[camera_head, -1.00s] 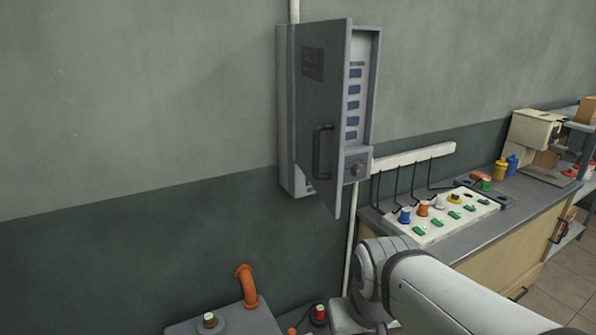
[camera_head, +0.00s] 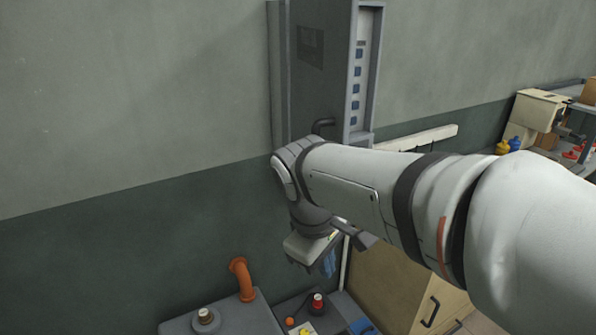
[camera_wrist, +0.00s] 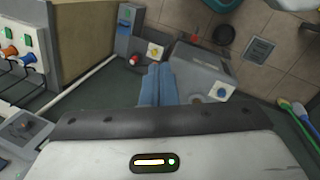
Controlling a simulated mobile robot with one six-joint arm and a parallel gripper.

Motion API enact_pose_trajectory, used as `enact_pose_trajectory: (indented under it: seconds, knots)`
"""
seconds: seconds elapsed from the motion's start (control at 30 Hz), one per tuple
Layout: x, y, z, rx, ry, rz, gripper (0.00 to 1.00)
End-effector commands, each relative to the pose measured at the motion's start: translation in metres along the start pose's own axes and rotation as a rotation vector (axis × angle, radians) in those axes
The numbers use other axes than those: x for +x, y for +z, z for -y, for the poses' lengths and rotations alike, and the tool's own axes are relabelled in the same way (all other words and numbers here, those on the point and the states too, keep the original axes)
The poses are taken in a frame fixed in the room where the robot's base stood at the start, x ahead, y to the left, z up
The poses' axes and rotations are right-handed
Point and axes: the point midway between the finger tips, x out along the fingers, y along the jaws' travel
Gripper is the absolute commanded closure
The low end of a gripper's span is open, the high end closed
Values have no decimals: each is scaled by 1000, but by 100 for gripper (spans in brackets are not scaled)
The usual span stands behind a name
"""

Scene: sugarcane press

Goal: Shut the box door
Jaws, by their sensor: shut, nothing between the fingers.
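The grey wall box (camera_head: 278,75) hangs on the wall, its top cut off by the frame in the head view. Its door (camera_head: 335,85) stands open, swung out from the left side. A row of blue switches (camera_head: 356,82) shows inside, right of the door edge. The dark door handle (camera_head: 324,124) shows only at its top; my arm hides the rest and the door's lower part. My gripper (camera_head: 328,264) is below the box and points down, apart from the door. In the wrist view its blue fingers (camera_wrist: 157,84) are together and empty.
Below stand a grey machine with an orange pipe (camera_head: 242,280) and a small unit with a red button (camera_head: 317,302). A wooden-fronted bench (camera_head: 395,285) is to the right, partly behind my arm. The wall left of the box is clear.

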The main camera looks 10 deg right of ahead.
Motion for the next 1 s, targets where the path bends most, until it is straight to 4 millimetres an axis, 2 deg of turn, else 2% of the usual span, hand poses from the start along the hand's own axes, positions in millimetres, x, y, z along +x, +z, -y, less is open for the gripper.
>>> enact_pose_trajectory:
  seconds: [0.03, 0.2, 0.3, 0.43, 0.53, 0.63, 1.0]
  knots:
    - [-27, -19, -7, -173, 38, 64, 100]
    - [-94, -69, -18, -664, 157, 308, 100]
    - [-125, -92, -16, -846, 204, 423, 100]
    - [-148, -109, -13, -968, 233, 515, 100]
    - [-151, -111, -13, -1000, 239, 543, 100]
    - [-143, -107, -18, -1001, 238, 548, 100]
    - [-78, -82, -51, -997, 235, 546, 100]
